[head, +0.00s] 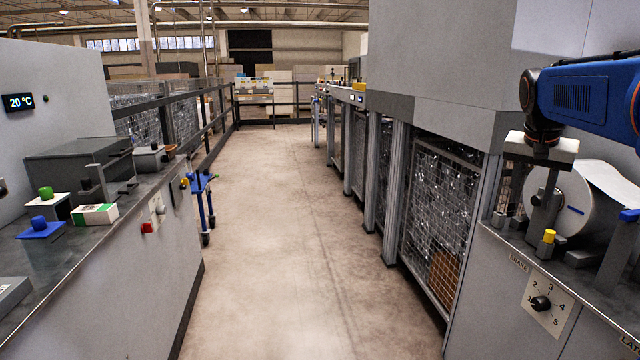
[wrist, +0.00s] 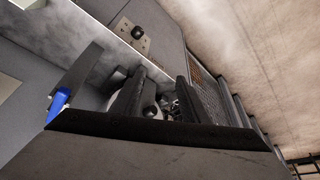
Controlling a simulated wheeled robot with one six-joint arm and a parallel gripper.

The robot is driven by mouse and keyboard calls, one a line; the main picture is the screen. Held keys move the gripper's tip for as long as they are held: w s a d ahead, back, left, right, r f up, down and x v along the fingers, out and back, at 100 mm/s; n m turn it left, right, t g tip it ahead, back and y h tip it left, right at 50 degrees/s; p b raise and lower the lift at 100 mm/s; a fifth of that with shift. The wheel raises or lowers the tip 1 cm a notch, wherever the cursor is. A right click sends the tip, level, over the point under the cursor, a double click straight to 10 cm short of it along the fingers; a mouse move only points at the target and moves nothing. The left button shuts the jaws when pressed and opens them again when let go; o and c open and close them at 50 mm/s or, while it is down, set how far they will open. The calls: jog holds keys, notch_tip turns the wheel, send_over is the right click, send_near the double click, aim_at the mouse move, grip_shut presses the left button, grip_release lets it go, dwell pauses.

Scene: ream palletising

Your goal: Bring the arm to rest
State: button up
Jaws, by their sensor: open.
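My blue arm (head: 585,97) reaches in from the right edge in the head view, above the right-hand machine. Its dark wrist end (head: 540,115) points down beside a large pale roll (head: 570,200). I cannot clearly tell my gripper apart from the machine parts below it in the head view. In the wrist view my gripper (wrist: 160,78) shows two dark fingers standing apart with nothing held between them. Machine parts and a dark round knob show beyond the gap. The dark gripper body fills the bottom of that view.
A dial plate (head: 541,303) is on the right machine's front, near a yellow-topped post (head: 546,243). At left, a counter (head: 75,270) carries a green-and-white box (head: 95,214) and a blue-knobbed part (head: 40,228). Mesh cages (head: 440,205) line the right.

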jog(key=s+a+f+n+t+y, duration=0.2)
jog(key=s+a+f+n, duration=0.7)
jog(key=s+a+f, duration=1.2)
jog(key=s+a+y, duration=0.1)
jog(key=s+a, duration=0.1)
jog(key=a, duration=0.1)
jog(key=shift+a+f+n, duration=0.25)
jog(key=shift+a+n, duration=0.1)
jog(key=shift+n, duration=0.05)
jog(key=shift+c, duration=0.2)
